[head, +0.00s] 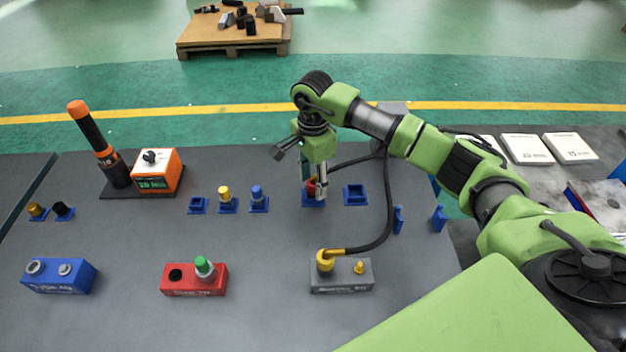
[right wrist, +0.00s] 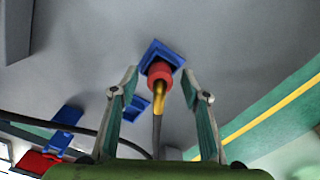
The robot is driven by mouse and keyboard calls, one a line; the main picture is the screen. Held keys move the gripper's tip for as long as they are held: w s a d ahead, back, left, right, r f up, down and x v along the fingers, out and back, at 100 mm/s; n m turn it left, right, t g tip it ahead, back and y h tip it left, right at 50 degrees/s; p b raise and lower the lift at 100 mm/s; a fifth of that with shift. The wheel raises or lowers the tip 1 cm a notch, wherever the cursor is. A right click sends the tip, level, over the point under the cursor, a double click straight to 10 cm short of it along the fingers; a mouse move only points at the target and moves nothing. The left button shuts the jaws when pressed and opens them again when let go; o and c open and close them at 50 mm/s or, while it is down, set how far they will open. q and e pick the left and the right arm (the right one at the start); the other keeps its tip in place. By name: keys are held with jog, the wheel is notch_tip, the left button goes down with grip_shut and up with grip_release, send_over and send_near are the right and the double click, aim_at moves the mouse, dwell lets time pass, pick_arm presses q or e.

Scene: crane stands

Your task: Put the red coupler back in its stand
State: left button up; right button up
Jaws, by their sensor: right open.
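The red coupler (right wrist: 159,73) sits at a blue stand (right wrist: 150,52), with a yellow bent neck and a dark hose leading from it in the right wrist view. In the head view the red coupler (head: 311,184) shows only partly behind my fingers, over the blue stand (head: 313,203). My right gripper (head: 317,188) points down there. In the right wrist view its two fingers (right wrist: 158,88) are spread on either side of the coupler, with gaps to it. I cannot tell how deep the coupler sits. My left gripper is not in view.
A black hose (head: 388,200) loops to a yellow fitting on the grey block (head: 341,283). A blue stand (head: 355,195) is just right of the gripper. Stands with yellow (head: 225,193) and blue (head: 257,193) couplers are left. A red block (head: 194,284) and blue block (head: 58,281) stand in front.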

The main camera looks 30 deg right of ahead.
jog(key=shift+r, duration=0.15)
jog(key=shift+r+p, duration=1.4)
jog(key=shift+r, duration=1)
notch_tip(320, 180, up, 12)
